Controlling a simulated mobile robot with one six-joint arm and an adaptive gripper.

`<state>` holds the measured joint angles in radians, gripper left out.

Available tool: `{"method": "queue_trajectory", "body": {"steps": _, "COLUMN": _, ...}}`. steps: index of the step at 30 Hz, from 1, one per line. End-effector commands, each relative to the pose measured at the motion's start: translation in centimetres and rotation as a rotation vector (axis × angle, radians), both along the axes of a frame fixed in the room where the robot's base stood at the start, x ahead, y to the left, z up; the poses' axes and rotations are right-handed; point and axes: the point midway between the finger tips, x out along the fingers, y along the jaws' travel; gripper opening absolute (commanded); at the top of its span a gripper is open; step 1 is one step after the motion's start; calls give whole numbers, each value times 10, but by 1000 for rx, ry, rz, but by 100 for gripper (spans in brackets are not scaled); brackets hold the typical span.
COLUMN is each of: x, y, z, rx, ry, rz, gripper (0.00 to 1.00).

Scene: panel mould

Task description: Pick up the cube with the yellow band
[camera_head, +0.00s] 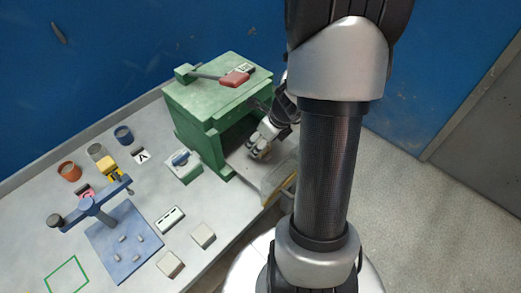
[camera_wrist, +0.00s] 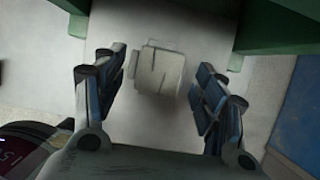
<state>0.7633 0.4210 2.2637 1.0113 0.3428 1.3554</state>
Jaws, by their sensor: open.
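My gripper (camera_head: 258,150) is at the open front of the green press-like cabinet (camera_head: 212,98), low over the table. In the wrist view my gripper (camera_wrist: 162,64) is open, with a finger on each side of a pale, cream-white block (camera_wrist: 158,72) with dark grooves. The block lies between the fingers, nearer the left one, and I cannot tell whether it touches. No yellow band can be made out on this block. In the head view the block is not distinguishable, and the cabinet and my arm hide part of that area.
Green cabinet edges (camera_wrist: 275,25) stand close at the top of the wrist view. A red-handled lever (camera_head: 235,79) lies on the cabinet.

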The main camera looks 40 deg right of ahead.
Motion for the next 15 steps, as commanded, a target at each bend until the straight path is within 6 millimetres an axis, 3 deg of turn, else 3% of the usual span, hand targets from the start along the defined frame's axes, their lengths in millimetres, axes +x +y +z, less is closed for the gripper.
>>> {"method": "queue_trajectory", "body": {"steps": 1, "x": 4, "y": 1, "z": -13, "rx": 1, "ry": 1, "rz": 0, "gripper": 65}}
{"method": "queue_trajectory", "body": {"steps": 4, "x": 8, "y": 1, "z": -24, "rx": 1, "ry": 1, "rz": 2, "gripper": 65}}
{"method": "queue_trajectory", "body": {"steps": 11, "x": 10, "y": 1, "z": -23, "rx": 0, "ry": -1, "rz": 0, "gripper": 65}}
{"method": "queue_trajectory", "body": {"steps": 15, "x": 10, "y": 1, "z": -23, "rx": 0, "ry": 0, "rz": 0, "gripper": 57}}
